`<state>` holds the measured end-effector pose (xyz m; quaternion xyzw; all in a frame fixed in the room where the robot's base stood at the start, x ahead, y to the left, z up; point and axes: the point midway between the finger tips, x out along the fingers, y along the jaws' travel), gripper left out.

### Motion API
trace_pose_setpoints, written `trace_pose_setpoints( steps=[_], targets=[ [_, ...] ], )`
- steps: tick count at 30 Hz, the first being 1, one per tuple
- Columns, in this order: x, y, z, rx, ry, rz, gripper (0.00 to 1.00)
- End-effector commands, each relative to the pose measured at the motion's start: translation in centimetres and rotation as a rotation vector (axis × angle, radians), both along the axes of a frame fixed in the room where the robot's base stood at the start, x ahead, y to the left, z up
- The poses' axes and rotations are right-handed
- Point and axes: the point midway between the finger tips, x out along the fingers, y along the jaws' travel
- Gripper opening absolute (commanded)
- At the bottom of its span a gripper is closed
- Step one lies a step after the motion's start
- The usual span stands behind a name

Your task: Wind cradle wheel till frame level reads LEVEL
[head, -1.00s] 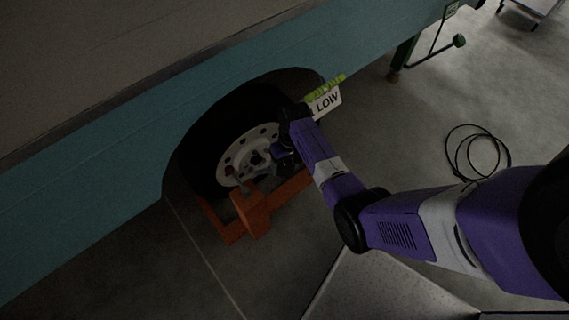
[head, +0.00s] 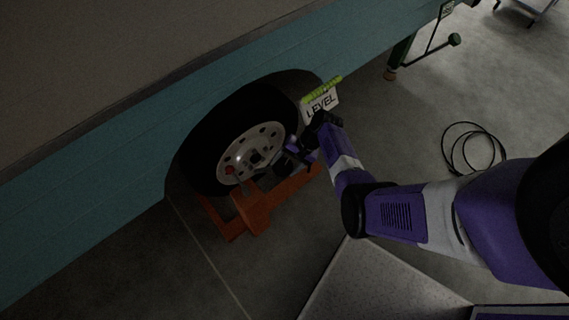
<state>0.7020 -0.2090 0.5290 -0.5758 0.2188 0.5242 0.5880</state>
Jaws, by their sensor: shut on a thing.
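The frame level's sign (head: 321,104) hangs on the camper's side beside the wheel arch and reads LEVEL, with a yellow-green bar above it. An orange cradle (head: 254,209) stands on the floor under the road wheel (head: 244,150), which has a pale rim with holes. A small red knob (head: 230,171) shows in front of the rim. My gripper (head: 289,158) is at the right side of the rim, above the cradle. It is shut on a dark part, seemingly of the cradle wheel. The grip is dark and small, and most of the cradle wheel is hard to make out.
The teal camper side (head: 110,170) overhangs the wheel. A coiled black cable (head: 472,150) lies on the floor at right. A green stand (head: 400,58) with a crank is at the top right. The floor between is clear.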

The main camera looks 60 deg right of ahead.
Motion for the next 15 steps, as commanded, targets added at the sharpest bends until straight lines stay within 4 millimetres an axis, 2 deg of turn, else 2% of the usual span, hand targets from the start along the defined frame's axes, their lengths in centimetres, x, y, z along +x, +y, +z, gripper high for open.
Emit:
trace_pose_setpoints(
  steps=[15],
  targets=[
    [-0.02, -0.12, -0.01, 0.052, -0.017, -0.099, 0.25]
  ],
)
